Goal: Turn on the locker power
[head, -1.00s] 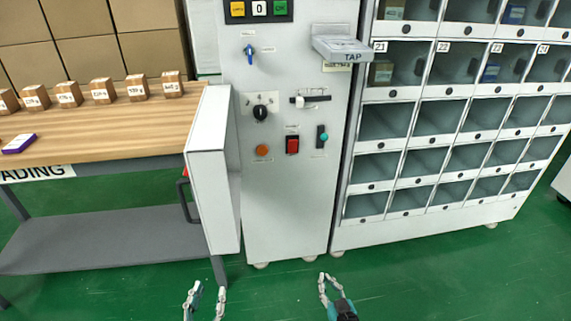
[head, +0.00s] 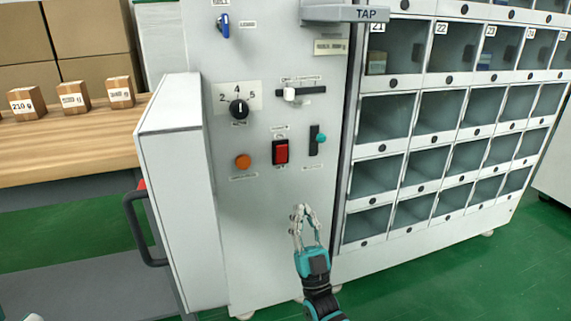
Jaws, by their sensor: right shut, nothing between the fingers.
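The locker's control panel (head: 262,215) is a tall white cabinet front. It carries a red rocker switch (head: 281,152) in a black frame, an orange round button (head: 243,161), a black rotary knob (head: 239,109), a blue key-like switch (head: 224,25), a white slider (head: 290,94) and a teal-knobbed lever (head: 320,138). My right gripper (head: 301,208) is shut and empty, below the red switch and slightly right of it, apart from it. My left gripper is not clearly visible. Small labels are too blurred to read.
A white door (head: 178,200) with a black handle (head: 137,228) stands open at the panel's left. The TAP reader (head: 345,13) juts out above. Locker compartments (head: 391,115) fill the right. Boxes (head: 73,95) stand on a wooden table (head: 60,150) at left.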

